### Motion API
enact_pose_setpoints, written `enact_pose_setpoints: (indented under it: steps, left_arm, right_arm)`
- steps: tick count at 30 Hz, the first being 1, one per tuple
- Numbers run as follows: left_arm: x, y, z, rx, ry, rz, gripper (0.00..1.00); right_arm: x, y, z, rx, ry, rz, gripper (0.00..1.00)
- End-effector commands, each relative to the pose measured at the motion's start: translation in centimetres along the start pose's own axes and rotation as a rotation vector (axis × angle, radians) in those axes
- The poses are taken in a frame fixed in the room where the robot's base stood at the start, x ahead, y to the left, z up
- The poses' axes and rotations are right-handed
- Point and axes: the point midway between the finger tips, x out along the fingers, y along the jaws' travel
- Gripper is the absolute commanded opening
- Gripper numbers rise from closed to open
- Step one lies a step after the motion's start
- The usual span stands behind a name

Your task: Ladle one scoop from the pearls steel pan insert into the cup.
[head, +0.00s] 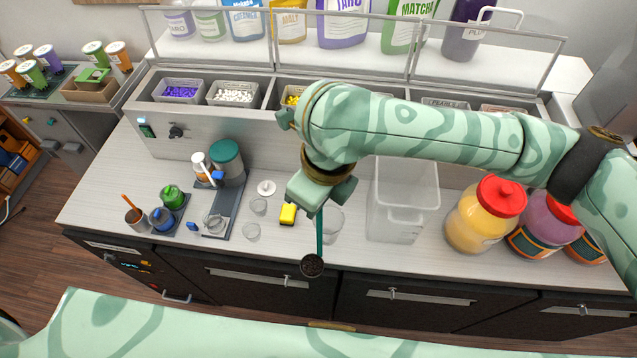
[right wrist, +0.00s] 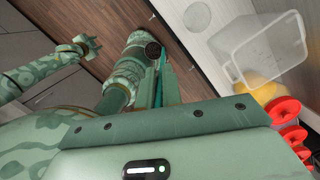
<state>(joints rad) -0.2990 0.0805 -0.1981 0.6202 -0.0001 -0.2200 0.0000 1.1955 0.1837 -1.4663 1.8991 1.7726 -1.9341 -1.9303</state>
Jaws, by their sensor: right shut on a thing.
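My right gripper (head: 322,192) is shut on the green handle of a ladle (head: 312,265). The ladle hangs down with its dark round bowl over the counter's front edge. A clear cup (head: 333,224) stands on the counter just right of the ladle handle, partly behind the gripper. The pearls pan insert (head: 445,103) sits in the back row; its label seems to read pearls and its contents are hidden. My left gripper (right wrist: 86,46) shows small in the right wrist view, apart from everything.
A clear square tub (head: 403,205) stands right of the cup, then red-lidded jars (head: 484,215). A yellow-black object (head: 288,214) and small clear cups (head: 251,231) lie to the left. Raised clear lids (head: 345,40) stand over the pans. My right arm crosses before the pans.

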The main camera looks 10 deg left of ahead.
Motion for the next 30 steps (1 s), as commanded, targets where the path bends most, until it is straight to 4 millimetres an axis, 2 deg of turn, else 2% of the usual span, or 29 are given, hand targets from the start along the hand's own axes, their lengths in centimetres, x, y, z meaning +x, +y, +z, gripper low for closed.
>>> enact_pose_setpoints:
  steps: [30]
  left_arm:
    - [0.1,0.1,0.1,0.003,-0.001,0.002,0.36]
  right_arm:
    - [1.0,-11.2,5.9,0.006,0.001,-0.001,0.00]
